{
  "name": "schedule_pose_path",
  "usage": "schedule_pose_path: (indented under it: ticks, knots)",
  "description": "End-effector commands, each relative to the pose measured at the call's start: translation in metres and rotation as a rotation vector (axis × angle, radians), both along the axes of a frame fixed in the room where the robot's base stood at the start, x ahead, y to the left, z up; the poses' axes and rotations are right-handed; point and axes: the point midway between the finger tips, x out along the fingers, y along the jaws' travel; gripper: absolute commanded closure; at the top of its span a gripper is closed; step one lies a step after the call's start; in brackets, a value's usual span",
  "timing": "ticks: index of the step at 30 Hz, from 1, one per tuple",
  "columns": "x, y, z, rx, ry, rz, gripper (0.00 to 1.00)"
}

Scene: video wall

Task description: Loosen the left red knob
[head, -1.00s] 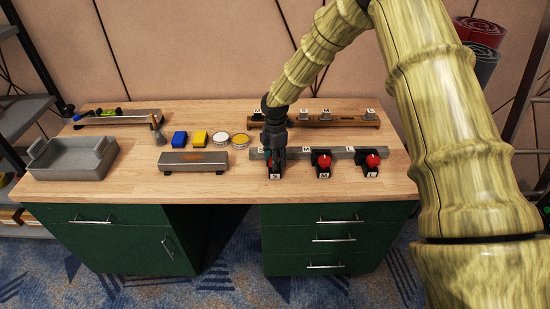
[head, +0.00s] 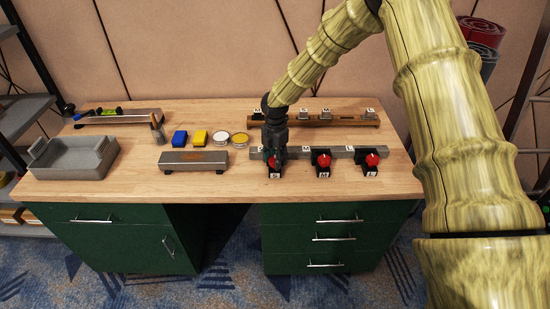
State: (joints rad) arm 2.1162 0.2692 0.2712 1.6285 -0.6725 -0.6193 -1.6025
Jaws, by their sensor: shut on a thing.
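Three red knobs on black bases stand in a row along a grey bar at the front right of the table. The left red knob (head: 274,162) is partly hidden by my gripper (head: 273,154), which points down at it from above and behind. My gripper is shut on this knob; the fingertips are small and dark here. The middle red knob (head: 323,160) and the right red knob (head: 372,160) stand free to its right. White letter tags sit in front of the bases.
A wooden rail (head: 340,121) with several tagged fittings lies behind the knobs. A grey block (head: 193,162), blue and yellow blocks, two round tins and a grey tray (head: 73,160) stand to the left. The table's front strip is clear.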

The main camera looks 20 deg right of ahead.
Motion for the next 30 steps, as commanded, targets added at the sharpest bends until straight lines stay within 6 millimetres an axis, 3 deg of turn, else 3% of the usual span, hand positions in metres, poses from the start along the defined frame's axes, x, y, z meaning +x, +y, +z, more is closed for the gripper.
schedule_pose_path:
  ticks: [3,4,7,8,20,30]
  knots:
    - [0.001,-0.001,0.001,-0.001,-0.003,0.000,0.83]
    - [0.001,-0.001,0.001,-0.001,-0.003,0.000,0.57]
    - [0.001,-0.001,0.001,-0.001,-0.003,0.000,0.39]
    - [0.001,-0.001,0.001,-0.001,-0.003,0.000,0.37]
    - [0.001,0.000,0.005,0.000,-0.001,-0.001,0.37]
    - [0.001,-0.001,0.058,0.001,-0.004,-0.001,0.37]
